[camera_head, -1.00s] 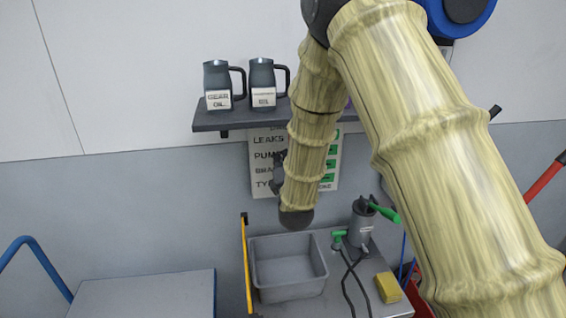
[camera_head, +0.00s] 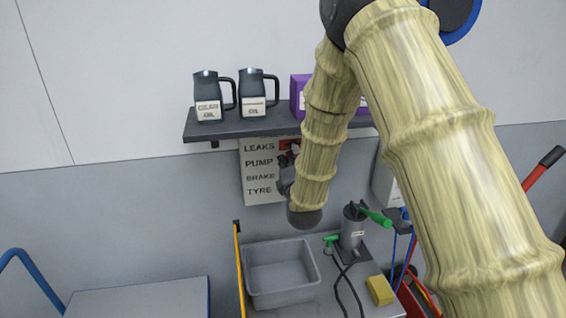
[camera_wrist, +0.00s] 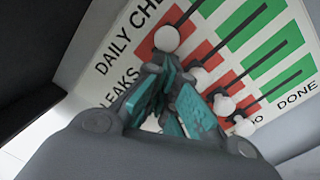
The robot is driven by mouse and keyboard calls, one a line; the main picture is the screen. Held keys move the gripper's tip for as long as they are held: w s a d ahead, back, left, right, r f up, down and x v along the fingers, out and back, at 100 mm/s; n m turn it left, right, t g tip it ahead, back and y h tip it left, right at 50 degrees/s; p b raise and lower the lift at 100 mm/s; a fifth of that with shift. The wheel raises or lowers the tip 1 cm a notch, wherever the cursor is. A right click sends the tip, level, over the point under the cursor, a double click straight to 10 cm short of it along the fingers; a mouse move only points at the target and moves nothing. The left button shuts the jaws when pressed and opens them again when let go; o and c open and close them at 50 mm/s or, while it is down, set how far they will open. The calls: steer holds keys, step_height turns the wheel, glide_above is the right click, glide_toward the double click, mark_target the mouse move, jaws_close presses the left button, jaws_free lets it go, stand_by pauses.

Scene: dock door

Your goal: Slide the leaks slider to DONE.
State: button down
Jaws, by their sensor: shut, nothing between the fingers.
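The daily-check board (camera_head: 262,185) hangs under the shelf, with LEAKS as its top row; my arm hides its right part. In the wrist view, the board (camera_wrist: 85,75) appears tilted, with red and green bands. A round white knob (camera_wrist: 167,38), which looks like the leaks slider, sits at the red side of its row. Several other white knobs, such as one at the row below (camera_wrist: 200,75), sit over red. My gripper (camera_wrist: 172,72) is shut and empty, its teal fingertips just short of the leaks knob; contact cannot be told. In the head view my gripper (camera_head: 286,172) is partly hidden.
A shelf (camera_head: 225,128) above the board holds two dark jugs (camera_head: 252,92) and a purple box (camera_head: 298,92). Below are a grey bin (camera_head: 282,275), a pump with a green handle (camera_head: 353,228) and a yellow block (camera_head: 380,291). A blue-railed cart (camera_head: 140,298) stands left.

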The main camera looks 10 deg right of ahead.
steer(key=d+b, duration=0.3)
steer(key=d, duration=0.5)
steer(key=shift+d, duration=0.2)
steer(key=s+f, duration=0.1)
steer(key=s, duration=1.1)
steer(key=shift+a+f, duration=0.15)
steer(key=shift+a, duration=0.05)
